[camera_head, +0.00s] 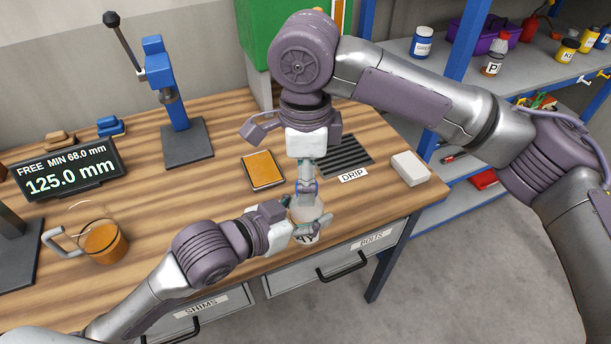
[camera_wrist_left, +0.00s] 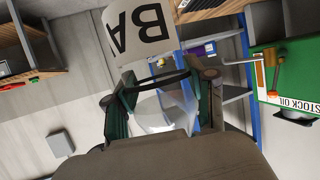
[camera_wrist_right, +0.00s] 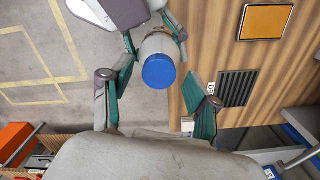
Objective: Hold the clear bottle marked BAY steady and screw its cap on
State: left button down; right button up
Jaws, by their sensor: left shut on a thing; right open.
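The clear bottle (camera_head: 306,211) is upright at the table's front edge, held by my left gripper (camera_head: 297,230), which is shut on it. In the left wrist view its white label (camera_wrist_left: 140,32) shows the letters BA, and its clear body (camera_wrist_left: 165,108) lies between the fingers. The blue cap (camera_wrist_right: 159,72) is on top of the bottle in the right wrist view; I cannot tell how tight it is. My right gripper (camera_head: 306,184) points down from above, open, with its fingers on either side of the cap and apart from it.
A DRIP grate (camera_head: 345,156), an orange pad (camera_head: 262,169) and a white block (camera_head: 410,168) lie nearby on the table. A glass mug (camera_head: 103,241), a gauge display (camera_head: 66,171) and a blue press (camera_head: 168,90) stand to the left. Blue shelves with bottles are at right.

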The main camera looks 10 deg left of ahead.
jog(key=shift+r, duration=2)
jog(key=shift+c, duration=0.3)
